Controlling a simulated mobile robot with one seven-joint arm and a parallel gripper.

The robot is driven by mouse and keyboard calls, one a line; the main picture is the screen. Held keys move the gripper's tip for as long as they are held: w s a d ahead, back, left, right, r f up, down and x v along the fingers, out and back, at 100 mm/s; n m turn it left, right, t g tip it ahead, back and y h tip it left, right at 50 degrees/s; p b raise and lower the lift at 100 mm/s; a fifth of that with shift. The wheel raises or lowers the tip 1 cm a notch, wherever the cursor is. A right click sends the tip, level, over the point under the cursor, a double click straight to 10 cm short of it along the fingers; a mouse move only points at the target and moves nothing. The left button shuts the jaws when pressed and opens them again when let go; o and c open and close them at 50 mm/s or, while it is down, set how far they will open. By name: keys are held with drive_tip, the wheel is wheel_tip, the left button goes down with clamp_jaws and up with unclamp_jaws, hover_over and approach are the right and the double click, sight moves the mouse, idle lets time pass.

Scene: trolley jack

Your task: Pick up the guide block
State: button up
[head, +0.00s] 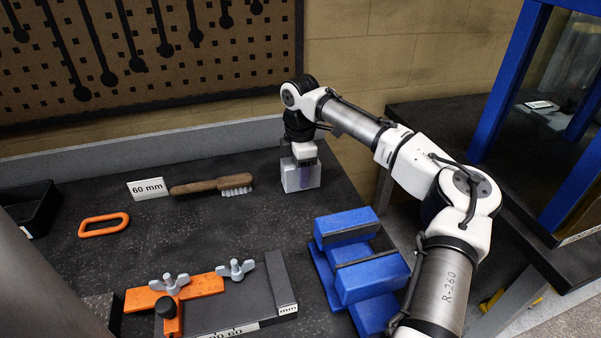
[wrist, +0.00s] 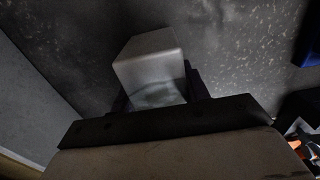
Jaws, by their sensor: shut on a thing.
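The guide block (head: 301,180) is a light grey metal block near the back right of the dark bench top, in the head view. My gripper (head: 301,163) points down at it from above and is shut on it. In the wrist view the block (wrist: 148,62) sits between the dark fingers of my gripper (wrist: 158,98), with its far end sticking out past them. The lower part of the block between the fingers is partly hidden. I cannot tell whether the block touches the bench.
A wire brush (head: 212,186) and a "60 mm" card (head: 148,189) lie left of the block. A blue vise (head: 360,270) stands in front of it. An orange-clamped fixture (head: 215,300) is at the front, and an orange ring (head: 104,225) at left. A low wall (head: 150,152) runs behind.

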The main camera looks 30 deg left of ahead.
clamp_jaws()
drive_tip(key=shift+r, duration=0.1)
drive_tip(key=shift+r, duration=0.1)
